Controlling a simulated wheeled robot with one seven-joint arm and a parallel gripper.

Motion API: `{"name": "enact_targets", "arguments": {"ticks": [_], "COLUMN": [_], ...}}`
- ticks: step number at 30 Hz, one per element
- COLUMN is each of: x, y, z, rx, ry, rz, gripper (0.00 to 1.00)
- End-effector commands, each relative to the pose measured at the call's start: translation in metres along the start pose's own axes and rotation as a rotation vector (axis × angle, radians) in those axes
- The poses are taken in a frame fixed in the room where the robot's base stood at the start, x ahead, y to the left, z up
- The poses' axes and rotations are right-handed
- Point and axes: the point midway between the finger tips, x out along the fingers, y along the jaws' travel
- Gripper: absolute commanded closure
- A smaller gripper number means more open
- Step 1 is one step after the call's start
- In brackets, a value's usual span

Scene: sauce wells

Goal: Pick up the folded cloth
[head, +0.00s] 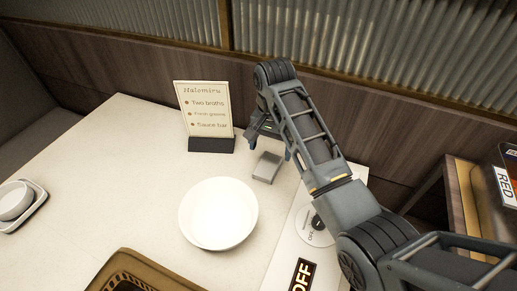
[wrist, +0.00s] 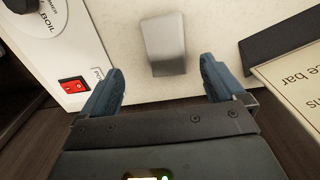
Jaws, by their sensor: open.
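The folded cloth looks like a small grey block (head: 266,167) lying on the table behind the white bowl. In the wrist view the grey cloth (wrist: 165,45) lies just beyond the fingertips, roughly centred between them. My gripper (head: 267,138) is open and empty near the back of the table, close to the cloth. In the wrist view both blue-grey fingers of my gripper (wrist: 161,70) are spread apart, with nothing between them. I cannot tell its exact height above the table.
A white bowl (head: 218,214) stands in front of the cloth. A menu sign (head: 206,108) on a dark base stands to the left. A control panel (wrist: 62,45) with a red switch lies to the right in the head view. A small cup on a tray (head: 15,203) sits far left.

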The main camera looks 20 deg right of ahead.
Motion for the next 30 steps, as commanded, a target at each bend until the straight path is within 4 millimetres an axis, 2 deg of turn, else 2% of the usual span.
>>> {"name": "enact_targets", "arguments": {"ticks": [11,18,21,30], "x": [0.032,0.066,0.075,0.078], "y": [-0.001,-0.004,-0.004,-0.004], "z": [-0.001,-0.003,-0.003,-0.003], "rx": [0.000,0.001,0.001,0.001], "ry": [-0.002,-0.002,-0.001,0.000], "rz": [0.003,0.003,0.002,0.000], "gripper": [0.04,0.04,0.04,0.06]}}
